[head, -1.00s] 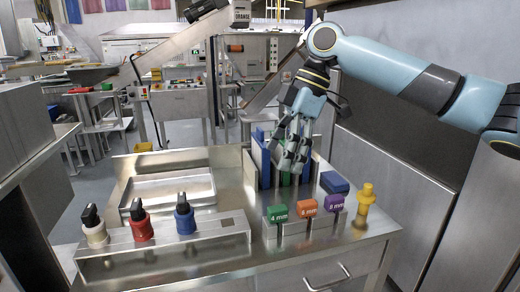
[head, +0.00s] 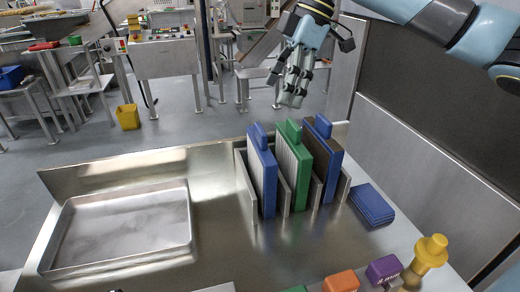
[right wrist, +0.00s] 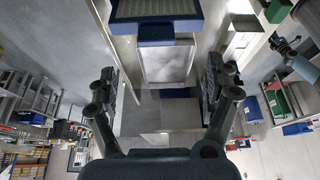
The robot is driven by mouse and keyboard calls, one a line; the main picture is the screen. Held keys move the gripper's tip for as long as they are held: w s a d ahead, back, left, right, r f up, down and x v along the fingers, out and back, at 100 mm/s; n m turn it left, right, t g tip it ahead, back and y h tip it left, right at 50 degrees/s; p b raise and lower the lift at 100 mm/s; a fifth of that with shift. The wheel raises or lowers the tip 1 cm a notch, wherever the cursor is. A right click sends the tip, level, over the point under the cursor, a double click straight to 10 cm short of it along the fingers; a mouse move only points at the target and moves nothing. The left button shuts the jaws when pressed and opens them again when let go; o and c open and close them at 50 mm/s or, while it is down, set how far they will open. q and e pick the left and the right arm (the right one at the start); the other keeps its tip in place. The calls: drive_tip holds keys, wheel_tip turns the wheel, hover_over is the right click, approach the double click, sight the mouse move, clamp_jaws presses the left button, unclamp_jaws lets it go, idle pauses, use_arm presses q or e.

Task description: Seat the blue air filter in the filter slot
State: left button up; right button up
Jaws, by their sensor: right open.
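A metal rack (head: 246,184) on the steel table holds upright filters between its dividers. A blue-framed filter with a pale face (head: 263,170) stands on the left, a green one (head: 300,160) in the middle, and a blue-framed one with a dark face (head: 325,160) on the right. Each has a tab on top. My right gripper (head: 292,95) is open and empty, above and apart from the filter tops. In the right wrist view a blue-framed, pale-faced filter (right wrist: 157,32) shows at the top, beyond the open fingers (right wrist: 160,95). I cannot tell which opening is the filter slot.
An empty shallow metal tray (head: 75,212) lies on the left. Orange (head: 341,281) and purple (head: 384,270) blocks and a yellow knobbed piece (head: 430,254) stand at the front right. A steel wall is on the right.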

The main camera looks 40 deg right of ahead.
sight(261, 128)
drive_tip(key=x, duration=0.5)
drive_tip(key=shift+w, duration=0.15)
drive_tip(key=p+x, duration=0.1)
drive_tip(key=x, duration=0.4)
drive_tip(key=shift+w+d+p, duration=0.1)
drive_tip(key=shift+p, duration=0.3)
drive_tip(key=shift+f, duration=0.35)
drive_tip(key=c, duration=0.4)
use_arm(q)
drive_tip(key=shift+s+r, duration=0.5)
drive_tip(key=shift+r, duration=0.35)
use_arm(e)
clamp_jaws()
